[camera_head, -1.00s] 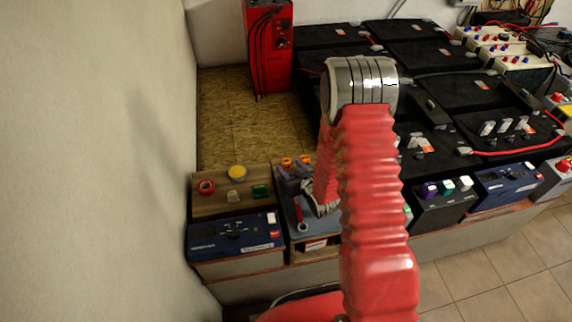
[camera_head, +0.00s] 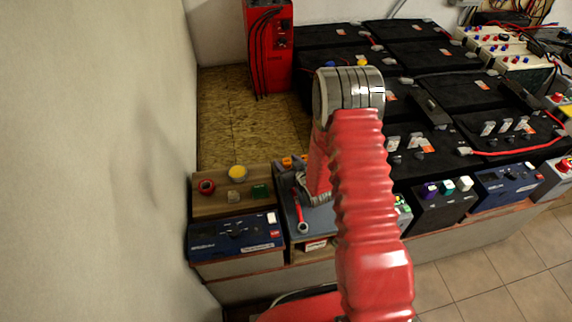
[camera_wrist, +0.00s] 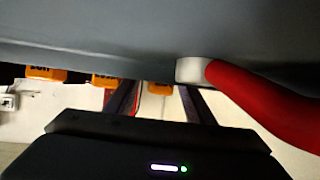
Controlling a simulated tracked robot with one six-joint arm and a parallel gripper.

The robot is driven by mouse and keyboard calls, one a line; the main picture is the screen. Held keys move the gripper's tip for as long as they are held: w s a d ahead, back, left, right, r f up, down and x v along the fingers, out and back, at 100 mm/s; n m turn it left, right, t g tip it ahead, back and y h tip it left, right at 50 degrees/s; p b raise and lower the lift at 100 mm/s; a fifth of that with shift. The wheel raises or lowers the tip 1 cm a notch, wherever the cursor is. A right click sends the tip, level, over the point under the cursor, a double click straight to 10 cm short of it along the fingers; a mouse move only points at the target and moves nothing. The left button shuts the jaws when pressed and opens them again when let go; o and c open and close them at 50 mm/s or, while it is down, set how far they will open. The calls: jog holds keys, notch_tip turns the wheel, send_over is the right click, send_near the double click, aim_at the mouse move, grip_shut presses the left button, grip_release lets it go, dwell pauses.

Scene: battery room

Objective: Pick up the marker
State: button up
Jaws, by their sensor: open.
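I cannot make out a marker for certain in either view. My gripper (camera_wrist: 158,103) shows in the wrist view as two dark fingers spread apart, with nothing seen held between them. In the head view my arm hides most of it, over the grey-blue bench section left of centre. A red-handled tool (camera_head: 299,208) with a silver ring end lies there beside my arm. In the wrist view a red handle (camera_wrist: 265,108) with a pale end lies close on the right, beside the right finger. A grey surface fills the top of that view.
Orange blocks (camera_wrist: 105,80) show beyond the fingers. A wooden board (camera_head: 215,207) at left carries a red ring (camera_head: 206,187), a yellow disc (camera_head: 237,172) and a green block (camera_head: 259,191). Black batteries (camera_head: 405,60) crowd the right. Bare chipboard (camera_head: 245,130) lies behind the board.

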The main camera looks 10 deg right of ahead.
aim_at(287, 161)
jog(key=shift+c, duration=0.2)
jog(key=c, duration=1.1)
jog(key=shift+c, duration=0.2)
jog(key=shift+r, duration=5)
